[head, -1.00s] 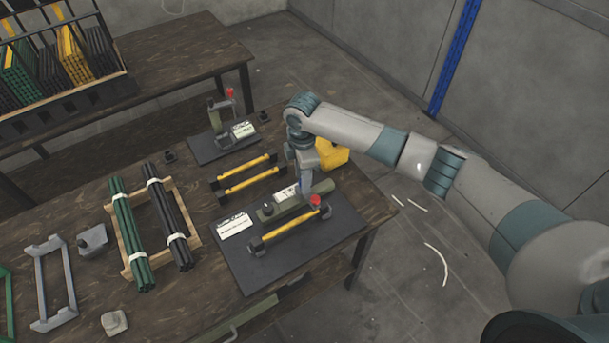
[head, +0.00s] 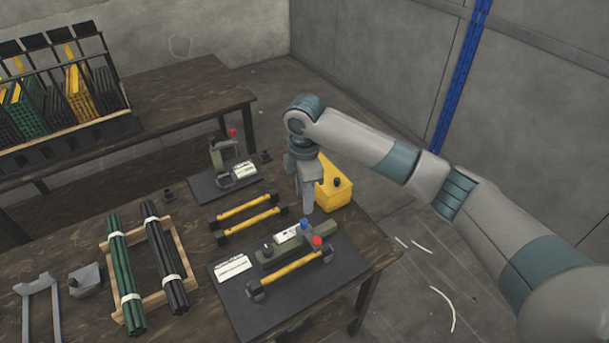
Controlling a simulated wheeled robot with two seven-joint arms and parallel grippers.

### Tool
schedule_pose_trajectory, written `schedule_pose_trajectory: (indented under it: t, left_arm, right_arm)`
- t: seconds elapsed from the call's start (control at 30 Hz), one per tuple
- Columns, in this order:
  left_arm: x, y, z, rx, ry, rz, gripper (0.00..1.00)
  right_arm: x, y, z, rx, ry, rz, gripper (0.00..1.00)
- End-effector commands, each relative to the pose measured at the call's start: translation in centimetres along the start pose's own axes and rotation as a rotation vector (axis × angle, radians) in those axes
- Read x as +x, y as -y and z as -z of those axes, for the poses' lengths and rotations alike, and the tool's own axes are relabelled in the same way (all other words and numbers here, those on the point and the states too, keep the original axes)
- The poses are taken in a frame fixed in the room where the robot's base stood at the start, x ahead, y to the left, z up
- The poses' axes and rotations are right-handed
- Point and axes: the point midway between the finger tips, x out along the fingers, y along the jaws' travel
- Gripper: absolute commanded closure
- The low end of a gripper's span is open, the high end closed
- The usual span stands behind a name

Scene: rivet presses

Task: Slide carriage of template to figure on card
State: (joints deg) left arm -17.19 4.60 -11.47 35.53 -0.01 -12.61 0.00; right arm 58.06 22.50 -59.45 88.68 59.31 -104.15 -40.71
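The template (head: 270,254) is an olive bar on a dark mat (head: 250,308) at the table's front right. A small grey carriage with a blue knob (head: 305,224) is near the bar's right end. A red knob (head: 317,242) stands just in front of it. A white scale plate lies on the bar, left of the blue knob. The white card (head: 233,267) lies on the mat left of the bar; its figure is too small to read. My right gripper (head: 306,207) points down just behind the blue knob, apparently apart from it; its finger gap is unclear. My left gripper is out of view.
A yellow bar with dark end blocks (head: 290,273) lies in front of the template. Two more yellow bars (head: 245,208) lie behind. A yellow box (head: 333,192) stands beside my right gripper. A second press (head: 217,153) is farther back. Green tubes (head: 122,270) lie left.

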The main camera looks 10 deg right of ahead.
Motion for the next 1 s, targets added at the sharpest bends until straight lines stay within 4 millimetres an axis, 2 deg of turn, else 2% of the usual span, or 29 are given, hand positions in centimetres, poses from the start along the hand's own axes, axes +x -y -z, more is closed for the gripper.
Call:
schedule_pose_trajectory:
  t: [0.2, 0.43, 0.6, 1.0]
  left_arm:
    - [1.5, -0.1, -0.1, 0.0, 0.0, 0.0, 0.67]
    - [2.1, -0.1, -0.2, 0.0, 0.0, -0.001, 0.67]
    - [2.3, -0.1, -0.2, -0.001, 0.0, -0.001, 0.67]
    - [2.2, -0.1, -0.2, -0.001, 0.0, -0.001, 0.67]
  right_arm:
    - [-4.2, -0.1, 0.0, -0.001, -0.001, -0.004, 0.63]
    - [-7.4, -0.1, 0.0, 0.0, -0.001, -0.001, 0.63]
    - [-8.3, 0.0, 0.0, 0.0, 0.001, 0.001, 0.63]
    - [-8.5, 0.0, 0.0, -0.001, 0.0, 0.001, 0.63]
